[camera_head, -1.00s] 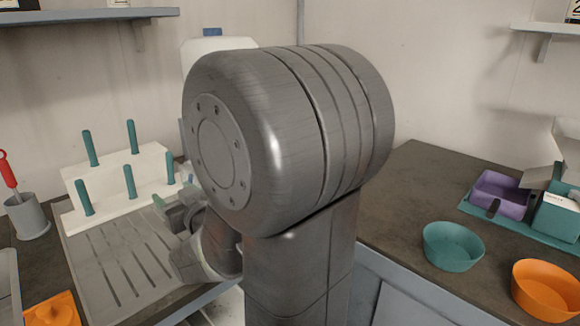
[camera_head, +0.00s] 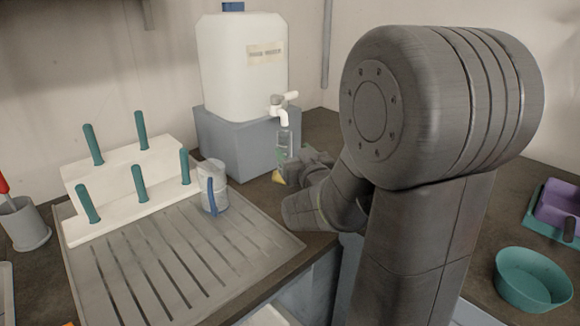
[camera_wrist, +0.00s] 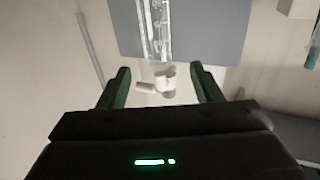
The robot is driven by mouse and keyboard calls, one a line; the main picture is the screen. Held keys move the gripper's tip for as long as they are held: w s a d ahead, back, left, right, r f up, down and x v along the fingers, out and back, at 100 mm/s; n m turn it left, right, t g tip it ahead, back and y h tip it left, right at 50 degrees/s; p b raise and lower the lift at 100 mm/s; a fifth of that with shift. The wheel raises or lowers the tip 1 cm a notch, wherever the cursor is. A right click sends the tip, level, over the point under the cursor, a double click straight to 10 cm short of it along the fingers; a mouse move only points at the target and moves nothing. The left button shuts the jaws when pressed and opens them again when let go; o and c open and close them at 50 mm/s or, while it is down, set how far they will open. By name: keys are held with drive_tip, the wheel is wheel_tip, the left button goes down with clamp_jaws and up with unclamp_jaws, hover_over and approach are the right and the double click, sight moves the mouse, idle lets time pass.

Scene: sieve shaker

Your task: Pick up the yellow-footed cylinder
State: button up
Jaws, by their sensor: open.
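The yellow-footed cylinder (camera_head: 278,177) stands on the counter in front of the grey block, below the white tap. In the wrist view a clear upright tube, apparently this cylinder (camera_wrist: 153,30), stands out against the grey block at the top, beyond my fingers. My gripper (camera_wrist: 160,70) is open, with nothing between its green fingers. In the head view it is close to the cylinder, partly hidden by my own wrist; contact cannot be told.
A white jug (camera_head: 240,70) with a tap (camera_head: 284,108) stands on the grey block (camera_head: 228,148). A clear beaker with a blue handle (camera_head: 212,190) is on the drain tray (camera_head: 270,240), beside the white peg rack (camera_head: 125,190). A teal bowl (camera_head: 533,278) is at right.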

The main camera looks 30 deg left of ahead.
sight(287, 141)
drive_tip(key=x, duration=0.9)
drive_tip(key=shift+w+f, duration=0.1)
drive_tip(key=shift+w, duration=0.15)
clamp_jaws()
